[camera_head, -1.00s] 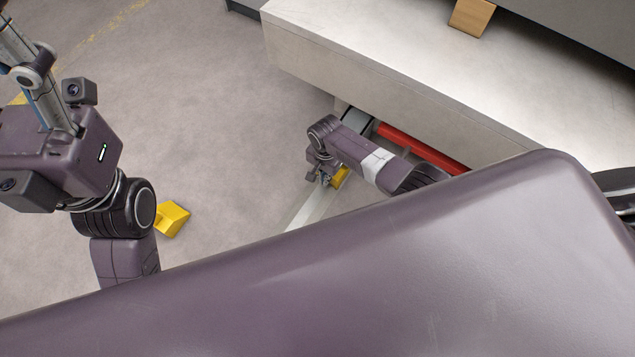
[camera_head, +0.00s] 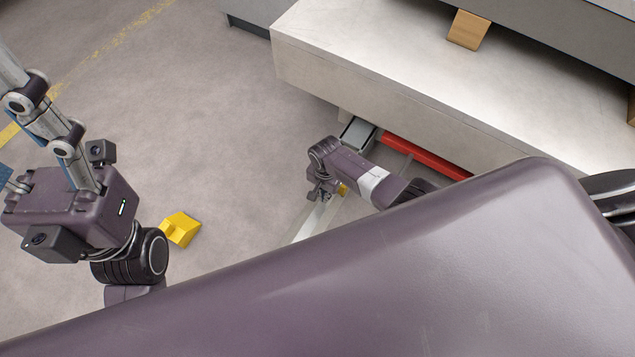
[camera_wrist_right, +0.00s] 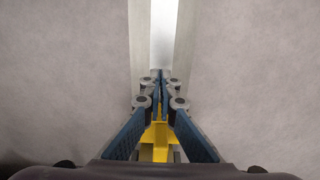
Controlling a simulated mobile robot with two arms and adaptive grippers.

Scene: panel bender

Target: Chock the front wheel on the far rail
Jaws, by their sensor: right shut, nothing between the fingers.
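My right gripper (camera_head: 318,195) is low over the pale rail (camera_head: 312,222). In the right wrist view its fingers (camera_wrist_right: 160,76) are shut with nothing between the tips, in line with the rail (camera_wrist_right: 164,35). A yellow chock-like piece (camera_wrist_right: 160,135) shows below and between the finger linkages; its contact with the rail is hidden. A bit of yellow (camera_head: 343,189) shows beside the right gripper in the head view. Another yellow chock (camera_head: 180,230) lies on the floor. My left gripper (camera_head: 12,120) is raised at the left, fingers apart, tips partly out of view. I cannot make out the wheel.
A large pale metal machine bed (camera_head: 400,85) overhangs the rail's far end. A red bar (camera_head: 425,157) and a grey part (camera_head: 357,134) show beneath it. A wooden block (camera_head: 468,30) is on top. My own purple body hides the lower right.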

